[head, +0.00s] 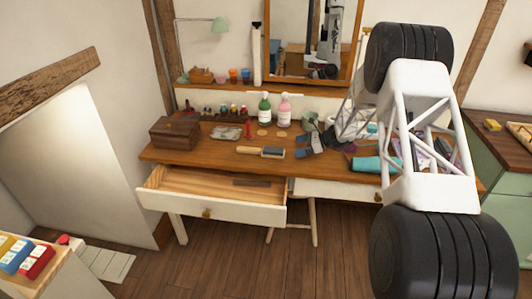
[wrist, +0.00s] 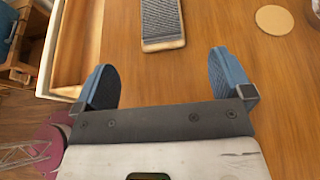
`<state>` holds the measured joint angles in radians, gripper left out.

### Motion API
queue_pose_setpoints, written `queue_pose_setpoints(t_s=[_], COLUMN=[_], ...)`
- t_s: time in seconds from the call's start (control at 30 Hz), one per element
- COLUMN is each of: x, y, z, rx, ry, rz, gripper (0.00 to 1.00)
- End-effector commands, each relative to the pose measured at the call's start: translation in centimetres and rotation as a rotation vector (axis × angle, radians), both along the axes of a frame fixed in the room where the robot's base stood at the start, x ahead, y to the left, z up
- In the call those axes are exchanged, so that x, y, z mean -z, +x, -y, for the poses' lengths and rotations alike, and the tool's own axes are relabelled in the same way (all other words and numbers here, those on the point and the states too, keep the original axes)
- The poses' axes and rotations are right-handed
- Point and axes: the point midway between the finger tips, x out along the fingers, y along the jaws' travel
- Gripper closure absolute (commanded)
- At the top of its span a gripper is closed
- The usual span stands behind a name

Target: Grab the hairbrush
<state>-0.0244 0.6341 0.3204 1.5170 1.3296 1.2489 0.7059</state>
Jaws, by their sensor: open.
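The hairbrush (head: 272,153) lies on the wooden dressing table, with a light wooden handle to the left and a dark bristle pad facing up to the right. In the wrist view its bristle head (wrist: 162,22) shows at the top, ahead of and between my fingertips; the handle is out of that frame. My gripper (head: 304,144) is open and empty, just right of the brush head in the head view. Its two blue fingers (wrist: 165,72) are spread wide in the wrist view, and the brush is not between them.
An open drawer (head: 216,208) juts out below the front edge. Round tan discs (head: 264,132), a green bottle (head: 265,108) and a pink bottle (head: 284,110) stand behind the brush. A wooden box (head: 175,132) is at the left, a teal cylinder (head: 370,164) at the right.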

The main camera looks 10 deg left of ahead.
Motion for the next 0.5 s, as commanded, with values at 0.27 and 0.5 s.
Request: queue_pose_setpoints(t_s=[0.27,0.5], x=[0.39,0.55], y=[0.30,0.25], z=[-0.09,-0.40], rx=[0.007,0.006], ry=[0.007,0.007], rz=[-0.007,-0.007], gripper=[0.02,0.02])
